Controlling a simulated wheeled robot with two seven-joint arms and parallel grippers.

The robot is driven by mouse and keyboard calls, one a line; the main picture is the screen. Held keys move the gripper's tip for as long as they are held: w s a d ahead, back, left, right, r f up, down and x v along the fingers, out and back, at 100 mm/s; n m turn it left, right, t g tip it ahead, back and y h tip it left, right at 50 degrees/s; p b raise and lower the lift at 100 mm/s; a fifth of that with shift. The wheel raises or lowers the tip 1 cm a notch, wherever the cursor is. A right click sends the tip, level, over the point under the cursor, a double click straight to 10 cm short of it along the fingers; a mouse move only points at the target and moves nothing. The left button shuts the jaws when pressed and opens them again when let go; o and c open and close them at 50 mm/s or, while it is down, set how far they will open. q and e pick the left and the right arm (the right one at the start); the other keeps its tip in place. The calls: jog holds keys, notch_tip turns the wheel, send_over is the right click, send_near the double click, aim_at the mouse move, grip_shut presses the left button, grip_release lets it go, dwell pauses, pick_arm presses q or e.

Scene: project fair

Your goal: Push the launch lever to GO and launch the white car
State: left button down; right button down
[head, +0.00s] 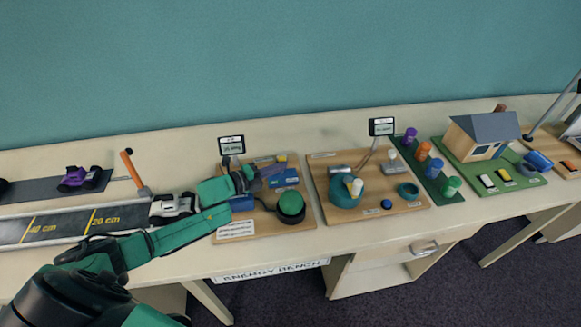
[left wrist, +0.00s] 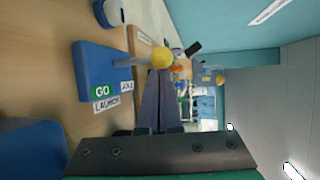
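The launch lever has a yellow ball knob (left wrist: 162,57) on a thin metal rod, rising from a blue box (left wrist: 88,66). The box has a green GO label (left wrist: 102,92), a second pale label beside it and a LAUNCH plate. In the head view the blue box (head: 286,179) is just beyond my left gripper (head: 280,167). The left gripper's grey fingers (left wrist: 160,76) are together, empty, with their tips close to the knob; contact cannot be told. The white car (head: 174,206) sits at the right end of the dark track. My right gripper is not in view.
A green dome button (head: 291,205) on a black base stands right of my left gripper. A small display (head: 231,147) stands behind. An orange-handled post (head: 133,172) and a purple car (head: 73,178) are behind the track (head: 60,228). More exhibits stand to the right.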

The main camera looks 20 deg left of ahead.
pick_arm(q)
jog(key=shift+s+a+f, duration=0.15)
jog(key=shift+s+a, duration=0.1)
jog(key=shift+a, duration=0.2)
dwell(0.6)
jog(key=shift+s+a, duration=0.1)
jog(key=shift+s, duration=0.1)
jog(key=v, duration=1.4)
jog(key=shift+r, duration=0.2)
